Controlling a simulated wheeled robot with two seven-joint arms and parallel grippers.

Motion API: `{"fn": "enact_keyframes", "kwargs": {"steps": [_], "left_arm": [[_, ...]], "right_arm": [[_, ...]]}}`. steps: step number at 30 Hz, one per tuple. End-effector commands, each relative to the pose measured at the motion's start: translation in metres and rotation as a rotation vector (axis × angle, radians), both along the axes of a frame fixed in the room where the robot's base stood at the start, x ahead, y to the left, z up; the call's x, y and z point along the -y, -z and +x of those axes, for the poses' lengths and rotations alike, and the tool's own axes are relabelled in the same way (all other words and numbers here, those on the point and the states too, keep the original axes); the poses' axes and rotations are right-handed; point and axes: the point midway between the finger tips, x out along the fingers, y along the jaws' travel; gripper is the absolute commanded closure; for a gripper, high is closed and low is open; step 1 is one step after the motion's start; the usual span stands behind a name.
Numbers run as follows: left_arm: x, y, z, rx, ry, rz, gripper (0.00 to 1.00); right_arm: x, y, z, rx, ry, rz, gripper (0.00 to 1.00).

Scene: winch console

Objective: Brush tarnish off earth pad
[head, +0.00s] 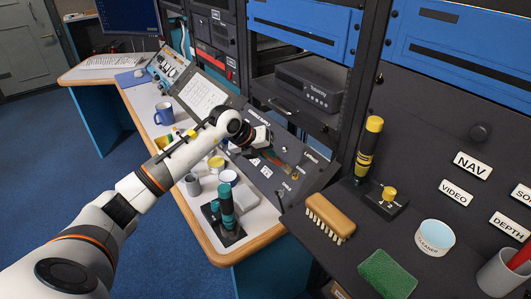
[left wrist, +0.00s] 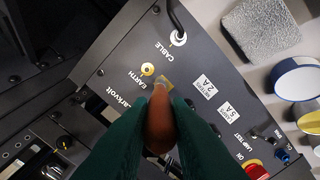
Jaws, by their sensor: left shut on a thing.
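My left gripper (head: 264,145) reaches over the sloped console panel (head: 258,170). In the left wrist view its teal fingers (left wrist: 158,138) are shut on a brown wooden handle, which I take to be the brush (left wrist: 160,125). The brush's bristles are not clearly visible. My right gripper is not in view.
A wooden scrubbing brush (head: 331,215), a green sponge (head: 386,275), a cleaner tub (head: 435,237) and a black-yellow tool (head: 369,147) are at the right. Teal-handled tools (head: 225,205), cups and a grey block (left wrist: 262,32) lie on the desk below the panel.

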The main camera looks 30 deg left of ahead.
Motion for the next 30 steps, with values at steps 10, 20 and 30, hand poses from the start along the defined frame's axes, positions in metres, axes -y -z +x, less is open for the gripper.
{"fn": "enact_keyframes", "kwargs": {"steps": [10, 20, 30], "left_arm": [[-0.009, 0.000, 0.004, 0.000, -0.002, 0.000, 0.99], [-0.012, 0.000, 0.005, 0.000, -0.001, 0.001, 0.99], [-0.019, 0.000, 0.008, 0.001, -0.001, 0.000, 0.99]], "right_arm": [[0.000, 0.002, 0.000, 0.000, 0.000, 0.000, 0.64], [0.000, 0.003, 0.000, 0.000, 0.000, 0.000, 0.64], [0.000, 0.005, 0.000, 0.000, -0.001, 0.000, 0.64]]}}
